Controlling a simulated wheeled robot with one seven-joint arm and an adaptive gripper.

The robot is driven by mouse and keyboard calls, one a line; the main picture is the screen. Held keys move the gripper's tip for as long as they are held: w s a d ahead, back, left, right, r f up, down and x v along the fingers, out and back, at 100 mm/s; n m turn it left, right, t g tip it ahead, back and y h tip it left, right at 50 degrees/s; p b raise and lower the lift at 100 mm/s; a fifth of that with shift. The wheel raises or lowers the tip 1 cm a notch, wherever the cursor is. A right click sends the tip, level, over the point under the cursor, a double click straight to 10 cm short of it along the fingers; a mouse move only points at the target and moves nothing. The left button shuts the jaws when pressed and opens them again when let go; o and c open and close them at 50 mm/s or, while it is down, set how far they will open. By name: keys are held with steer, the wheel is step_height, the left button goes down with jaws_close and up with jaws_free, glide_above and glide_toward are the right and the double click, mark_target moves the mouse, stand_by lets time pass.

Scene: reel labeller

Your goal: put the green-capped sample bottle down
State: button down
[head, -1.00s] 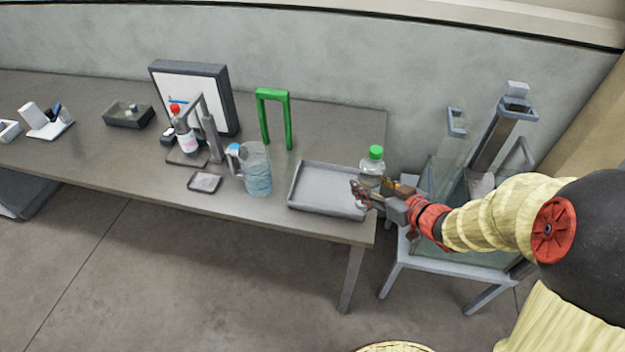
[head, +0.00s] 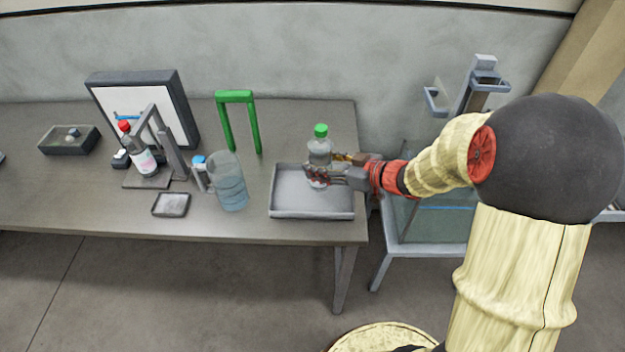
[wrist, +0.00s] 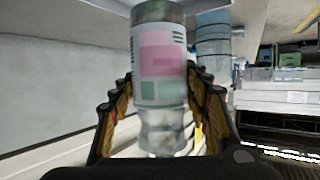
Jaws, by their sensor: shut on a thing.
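The green-capped sample bottle (head: 320,146) is upright at the right part of the grey tray (head: 288,204) in the head view. My gripper (head: 322,172) comes in from the right and is shut around the bottle's body. In the wrist view the bottle (wrist: 160,60) stands between the two fingers, with a pink and green label showing. The cap is out of that view. Whether the bottle's base touches the tray floor or hangs just above it, I cannot tell.
A clear jug (head: 228,182) stands left of the tray. A green arch (head: 237,96) stands behind. A red-capped bottle (head: 143,158) is on a stand farther left, with a small dish (head: 171,204) in front. A glass-sided tank (head: 432,225) stands right of the table.

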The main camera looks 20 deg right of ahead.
steer(key=shift+w+a+f+b, duration=0.2)
steer(key=shift+w+f+b, duration=0.5)
steer(key=shift+f, duration=0.6)
steer(key=shift+w+a+f+b, duration=0.15)
steer(key=shift+w+f+b, duration=0.45)
steer(key=shift+f, duration=0.75)
steer(key=shift+w+a+f+b, duration=0.2)
steer(key=shift+w+f+b, duration=0.5)
steer(key=shift+f, duration=0.6)
steer(key=shift+s+f, duration=0.1)
steer(key=c, duration=0.9)
jaws_free()
steer(key=shift+f, duration=0.1)
